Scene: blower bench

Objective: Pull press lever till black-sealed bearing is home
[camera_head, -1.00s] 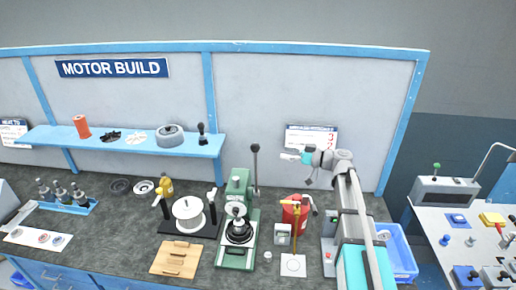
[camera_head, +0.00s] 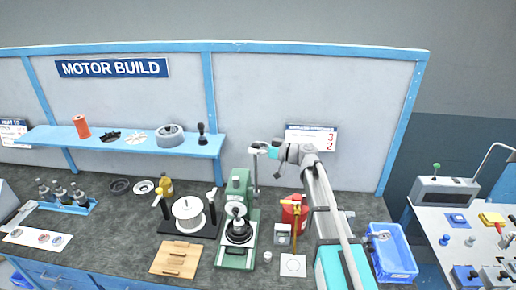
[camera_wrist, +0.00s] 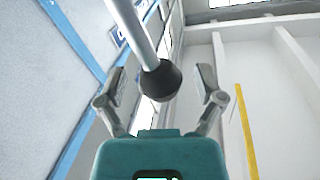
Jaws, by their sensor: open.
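The green press (camera_head: 236,258) stands on the bench, with a black round part (camera_head: 239,232) on it below the ram. I cannot tell the bearing apart at this size. The press lever (camera_head: 256,178) stands upright at the press's right side. In the wrist view the lever's grey rod (camera_wrist: 133,30) ends in a black knob (camera_wrist: 160,82). My gripper (camera_head: 259,150) is at the top of the lever. In the wrist view my gripper (camera_wrist: 161,78) is open, with one finger on each side of the knob and a gap visible at both sides.
A white spool (camera_head: 188,210) on a black stand is left of the press. A red container (camera_head: 291,212) stands to the right, near my arm. A blue bin (camera_head: 392,262) is at the bench's right end. A shelf (camera_head: 110,141) runs along the back panel.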

